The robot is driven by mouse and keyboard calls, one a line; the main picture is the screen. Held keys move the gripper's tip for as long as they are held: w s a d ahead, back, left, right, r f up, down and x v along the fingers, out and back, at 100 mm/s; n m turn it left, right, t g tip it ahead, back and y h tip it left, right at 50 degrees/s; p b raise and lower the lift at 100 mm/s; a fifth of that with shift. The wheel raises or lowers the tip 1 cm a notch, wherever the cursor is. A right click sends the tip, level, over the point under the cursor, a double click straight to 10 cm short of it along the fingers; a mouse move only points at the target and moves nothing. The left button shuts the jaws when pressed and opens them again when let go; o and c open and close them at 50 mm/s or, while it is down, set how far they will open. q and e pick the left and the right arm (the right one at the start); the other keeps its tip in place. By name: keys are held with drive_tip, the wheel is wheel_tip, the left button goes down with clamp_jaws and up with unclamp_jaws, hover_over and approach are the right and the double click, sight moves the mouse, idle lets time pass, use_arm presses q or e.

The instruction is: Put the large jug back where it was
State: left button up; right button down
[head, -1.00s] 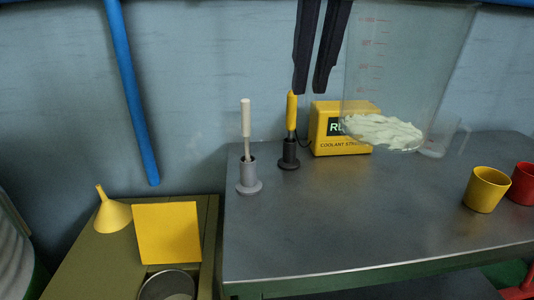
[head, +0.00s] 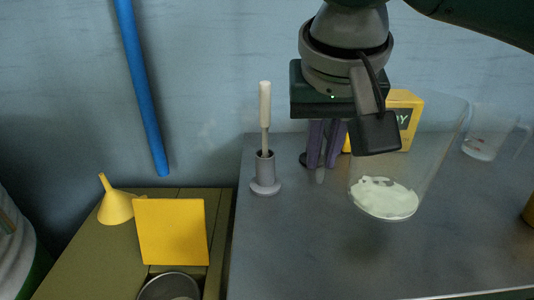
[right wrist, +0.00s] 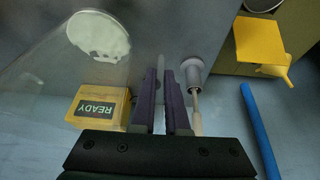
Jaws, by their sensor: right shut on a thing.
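The large jug (head: 425,165) is clear, with white stuff (head: 385,198) in its bottom. It is upright over the grey cart top, in front of the yellow box. I cannot tell whether its base touches the surface. My right gripper (head: 318,175) points down at the jug's left side, shut on a clear part of it, seemingly the handle. In the right wrist view the jug (right wrist: 50,75) fills the left, and a clear strip shows between the fingers (right wrist: 164,75). My wrist hides part of the jug. My left gripper is not in view.
A grey holder with a white-handled tool (head: 265,165) stands left of my gripper. The yellow box (head: 405,115) is behind the jug, a smaller clear jug (head: 482,145) at back right, a yellow cup (head: 530,208) at the right edge. The front cart top (head: 320,250) is clear.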

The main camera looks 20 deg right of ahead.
sight(319, 180)
wheel_tip(319, 180, down, 5)
drive_tip(key=shift+f+b, duration=0.1)
drive_tip(key=shift+b, duration=0.5)
drive_tip(key=shift+f, duration=0.35)
drive_tip(key=c, duration=0.9)
unclamp_jaws()
